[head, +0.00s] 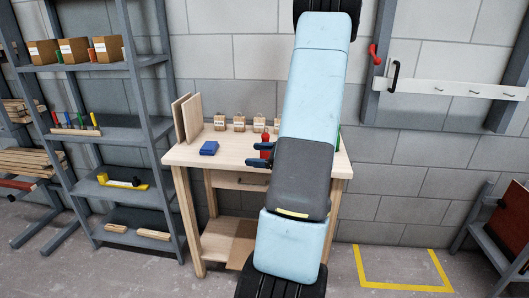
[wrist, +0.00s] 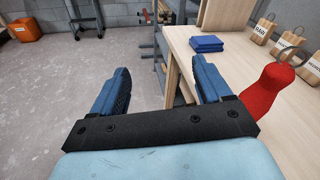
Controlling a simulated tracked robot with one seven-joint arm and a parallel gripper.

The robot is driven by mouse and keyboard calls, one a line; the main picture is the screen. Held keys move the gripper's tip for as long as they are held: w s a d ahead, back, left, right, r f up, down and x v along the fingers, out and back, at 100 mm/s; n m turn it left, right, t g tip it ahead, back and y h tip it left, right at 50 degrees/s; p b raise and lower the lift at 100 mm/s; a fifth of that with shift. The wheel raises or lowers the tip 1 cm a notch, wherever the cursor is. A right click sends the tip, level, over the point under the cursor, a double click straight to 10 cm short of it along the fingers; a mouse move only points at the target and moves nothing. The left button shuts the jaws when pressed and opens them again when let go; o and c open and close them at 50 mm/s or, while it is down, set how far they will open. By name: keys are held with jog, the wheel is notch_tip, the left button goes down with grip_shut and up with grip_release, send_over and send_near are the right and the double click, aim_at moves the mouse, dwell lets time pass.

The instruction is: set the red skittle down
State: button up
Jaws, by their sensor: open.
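The red skittle (head: 265,139) is at the workbench (head: 228,160), partly covered by my gripper in the head view. In the wrist view the skittle (wrist: 265,92) is at the right, beyond the right finger and outside the gap between the fingers. It looks upright over the bench top, but its base is hidden, so I cannot see what it rests on. My gripper (head: 259,154) is open near the bench's front edge. In the wrist view the gap of my gripper (wrist: 161,66) is empty, with floor and the bench's edge behind it.
A blue folded item (head: 209,148) lies on the bench's left part. Several small labelled wooden blocks (head: 239,123) line its back, and upright boards (head: 187,117) stand at its left. A grey shelf rack (head: 120,131) is left of the bench. A yellow-marked floor area (head: 403,287) is at the right.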

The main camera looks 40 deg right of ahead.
jog(key=s+d+f+m+t+h, duration=0.2)
jog(key=d+f+m+h, duration=0.15)
jog(key=d, duration=0.25)
jog(key=s+d+f+m+t+h, duration=0.2)
jog(key=d+f+m+h, duration=0.15)
jog(key=d, duration=0.25)
jog(key=w, duration=1.3)
jog(key=shift+w+a+r, duration=0.1)
jog(key=shift+a+r, duration=0.1)
jog(key=c, duration=1.2)
